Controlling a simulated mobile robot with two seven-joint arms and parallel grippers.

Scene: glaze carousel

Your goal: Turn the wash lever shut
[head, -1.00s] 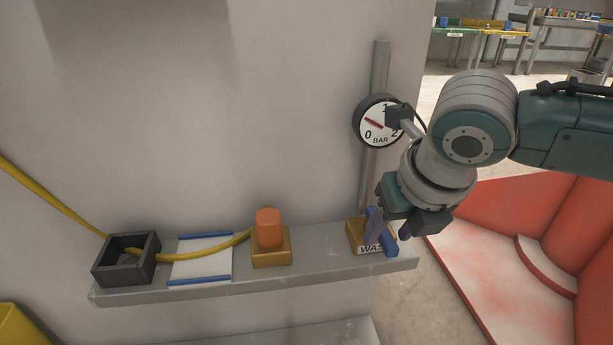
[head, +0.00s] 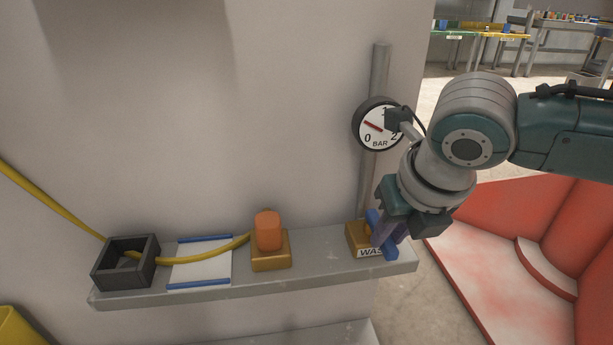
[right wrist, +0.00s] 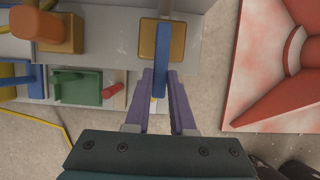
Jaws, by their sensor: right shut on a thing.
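The wash lever (head: 373,218) is a blue bar on an ochre valve block (head: 356,240) labelled "WAS...", at the right end of the grey shelf. My right gripper (head: 389,236) is shut on the lever, with its purple fingers on either side of the bar. The right wrist view shows the blue bar (right wrist: 162,48) running from the block (right wrist: 147,42) to between the two fingertips (right wrist: 160,80). In the head view the fingers hide the middle of the bar. My left gripper is not in view.
A round pressure gauge (head: 378,125) hangs on a grey pipe (head: 380,70) above the shelf (head: 330,268). An orange knob (head: 267,232) on an ochre base, a white pad (head: 203,262) and a dark box (head: 124,278) with a yellow hose stand to the left. A red booth (head: 520,220) is at right.

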